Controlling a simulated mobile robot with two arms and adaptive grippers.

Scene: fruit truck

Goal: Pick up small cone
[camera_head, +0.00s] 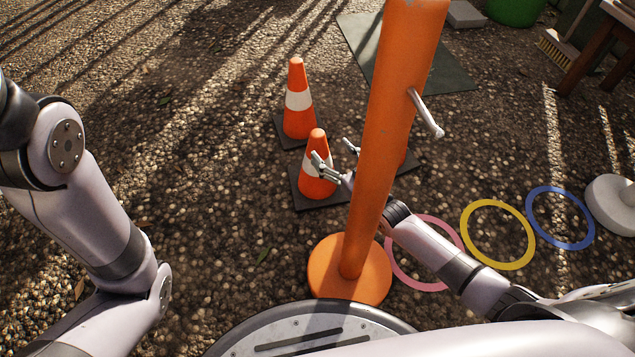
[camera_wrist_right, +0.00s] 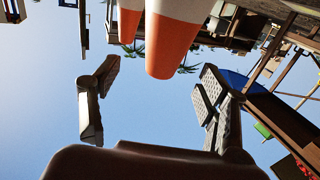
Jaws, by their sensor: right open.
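Orange cones with white bands stand on dark square bases on the gravel. The nearer small cone (camera_head: 317,138) is upright, with another cone (camera_head: 297,120) behind it. An orange patch behind the orange pole, on another dark base, is mostly hidden. My right gripper (camera_head: 337,157) is open beside the nearer cone, on its right, one finger overlapping it in the picture. In the right wrist view, a cone (camera_wrist_right: 172,48) appears upside down, its tip between the spread, empty fingers (camera_wrist_right: 158,78); contact cannot be told. My left arm shows, but its gripper is out of frame.
An orange pole (camera_head: 385,115) with a grey peg stands on a round base (camera_head: 350,285), crossing in front of my right wrist. Pink (camera_head: 424,286), yellow (camera_head: 470,245) and blue (camera_head: 560,243) rings lie at right. Gravel left of the cones is clear.

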